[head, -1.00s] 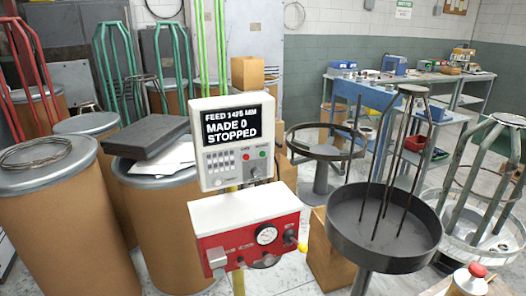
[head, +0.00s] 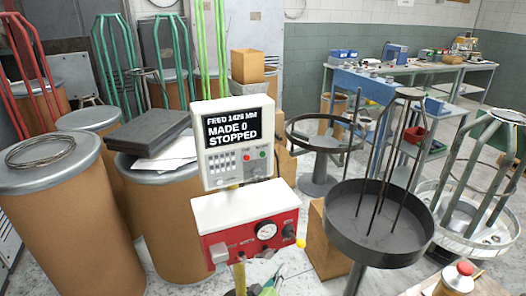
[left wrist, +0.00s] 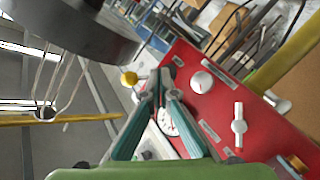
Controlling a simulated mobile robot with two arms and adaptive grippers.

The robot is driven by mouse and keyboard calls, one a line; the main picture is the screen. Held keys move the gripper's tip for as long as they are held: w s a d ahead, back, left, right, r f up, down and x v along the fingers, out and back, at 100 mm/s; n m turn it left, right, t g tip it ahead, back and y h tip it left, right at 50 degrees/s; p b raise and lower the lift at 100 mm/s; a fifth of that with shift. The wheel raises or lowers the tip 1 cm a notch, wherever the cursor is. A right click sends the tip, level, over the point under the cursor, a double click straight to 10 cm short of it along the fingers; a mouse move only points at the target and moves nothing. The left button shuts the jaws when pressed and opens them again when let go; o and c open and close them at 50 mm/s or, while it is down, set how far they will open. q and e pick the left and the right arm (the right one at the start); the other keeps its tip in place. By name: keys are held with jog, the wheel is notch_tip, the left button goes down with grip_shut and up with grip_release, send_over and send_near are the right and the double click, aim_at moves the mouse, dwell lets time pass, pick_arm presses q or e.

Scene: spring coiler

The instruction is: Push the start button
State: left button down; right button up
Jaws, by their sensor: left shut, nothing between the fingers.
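The white control box (head: 235,142) stands on a yellow post in the head view. Its screen (head: 233,125) reads MADE 0 and STOPPED. My left gripper (head: 270,284) shows at the bottom edge of the head view, below the red box and apart from the buttons. In the left wrist view its fingers (left wrist: 160,78) are shut and empty, in front of the red box. The buttons cannot be made out there. My right gripper is not in view.
A dark round tray (head: 350,243) with upright rods stands to the right. Drums (head: 62,215) crowd the left side.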

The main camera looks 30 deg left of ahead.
aim_at(263, 155)
pick_arm(q)
jog(key=w+a+r+n+t+y+p, duration=0.1)
jog(key=r+n+t, duration=0.1)
jog(key=r, duration=0.8)
jog(key=w+a+r+n+t+y+p, duration=0.1)
jog(key=w+a+r+n+t+y, duration=0.1)
jog(key=r, duration=0.9)
jog(key=w+a+r+n+t+y+p, duration=0.1)
jog(key=r+n, duration=0.3)
jog(key=r, duration=0.6)
jog(key=shift+w+a+r+t+y+p, duration=0.3)
jog(key=shift+w+a+t+y, duration=0.1)
jog(key=shift+w+t, duration=0.1)
jog(key=w+a+b, duration=0.4)
jog(key=w+a, duration=0.1)
jog(key=a, duration=0.2)
jog(key=shift+w, duration=0.25)
jog(key=shift+b, duration=0.35)
jog(key=shift+w+a, duration=0.25)
